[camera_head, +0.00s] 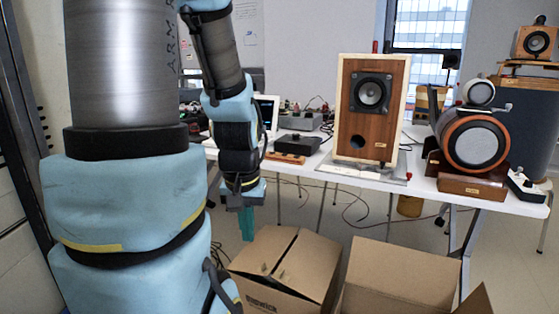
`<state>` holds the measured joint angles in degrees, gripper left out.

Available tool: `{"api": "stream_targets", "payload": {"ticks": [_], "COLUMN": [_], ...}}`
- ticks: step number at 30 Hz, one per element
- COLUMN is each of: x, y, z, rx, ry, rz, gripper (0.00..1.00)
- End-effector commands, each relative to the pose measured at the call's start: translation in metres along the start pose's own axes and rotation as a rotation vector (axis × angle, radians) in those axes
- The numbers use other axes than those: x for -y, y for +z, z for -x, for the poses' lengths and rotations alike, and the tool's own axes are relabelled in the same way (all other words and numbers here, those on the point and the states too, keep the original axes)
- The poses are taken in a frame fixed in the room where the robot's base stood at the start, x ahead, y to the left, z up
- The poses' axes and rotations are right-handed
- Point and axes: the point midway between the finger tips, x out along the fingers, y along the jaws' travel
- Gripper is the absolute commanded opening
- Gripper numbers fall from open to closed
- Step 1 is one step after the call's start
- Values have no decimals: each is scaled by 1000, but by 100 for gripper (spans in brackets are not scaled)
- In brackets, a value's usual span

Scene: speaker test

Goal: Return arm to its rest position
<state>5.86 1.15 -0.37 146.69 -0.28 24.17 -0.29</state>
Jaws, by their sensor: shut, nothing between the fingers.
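My arm, with grey and light blue links, fills the left of the head view. Its far part hangs down in front of the table's left part. My gripper (246,222) points downward at the lower end of the arm, with teal fingers close together and nothing seen between them.
A white table (420,186) carries a wooden speaker (372,108), a round-fronted speaker (474,143) and a dark device (297,144). Bare floor (336,217) shows under the table, crossed by cables.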

Motion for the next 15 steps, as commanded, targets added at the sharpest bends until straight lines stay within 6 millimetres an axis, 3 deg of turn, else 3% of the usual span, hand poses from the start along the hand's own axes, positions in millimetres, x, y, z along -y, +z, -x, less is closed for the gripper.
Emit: {"api": "stream_targets", "payload": {"ticks": [1,15], "x": [0,-1], "y": [-4,-21], "z": [29,150], "rx": [0,0], "ry": [0,0], "rz": [0,0], "gripper": [0,0]}}
